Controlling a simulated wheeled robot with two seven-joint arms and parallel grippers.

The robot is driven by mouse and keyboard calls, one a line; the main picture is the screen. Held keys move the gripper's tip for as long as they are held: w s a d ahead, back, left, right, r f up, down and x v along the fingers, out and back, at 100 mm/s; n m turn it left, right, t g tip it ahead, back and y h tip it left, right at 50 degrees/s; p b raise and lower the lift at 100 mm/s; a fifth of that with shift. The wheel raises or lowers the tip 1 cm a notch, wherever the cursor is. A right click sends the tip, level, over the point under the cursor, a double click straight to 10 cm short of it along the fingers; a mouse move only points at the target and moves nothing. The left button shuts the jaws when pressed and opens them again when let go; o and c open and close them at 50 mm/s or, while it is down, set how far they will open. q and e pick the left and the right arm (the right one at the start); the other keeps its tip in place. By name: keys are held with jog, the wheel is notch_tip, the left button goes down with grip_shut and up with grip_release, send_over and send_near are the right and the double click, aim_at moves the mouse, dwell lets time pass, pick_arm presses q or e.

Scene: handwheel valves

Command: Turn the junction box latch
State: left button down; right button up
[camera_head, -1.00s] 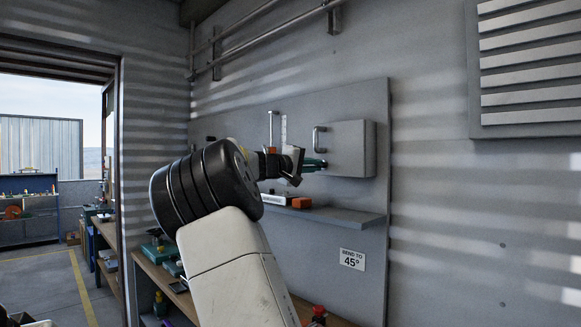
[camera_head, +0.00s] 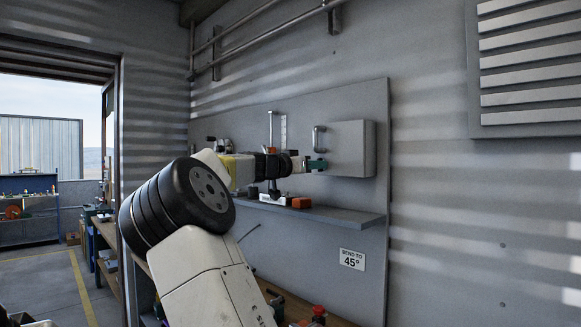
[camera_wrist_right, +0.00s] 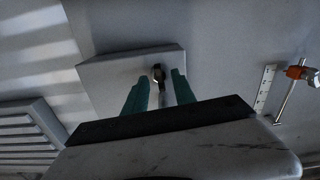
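The grey junction box (camera_head: 352,150) is fixed to the grey wall panel, with a curved metal handle (camera_head: 318,139) on its left side. My right gripper (camera_head: 322,164) is at the box's left face, below that handle. In the right wrist view the box (camera_wrist_right: 105,80) lies in front of the gripper. A small metal latch (camera_wrist_right: 158,76) shows between the two teal fingertips of the right gripper (camera_wrist_right: 160,80). The fingers are open, with a visible gap on each side of the latch. My left gripper is not in view.
A shelf (camera_head: 345,216) runs below the box. A lever with a scale plate (camera_head: 284,130) stands left of the box and shows in the right wrist view (camera_wrist_right: 265,88). A louvred vent (camera_head: 530,65) is at upper right.

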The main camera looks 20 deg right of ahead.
jog(key=shift+v, duration=3)
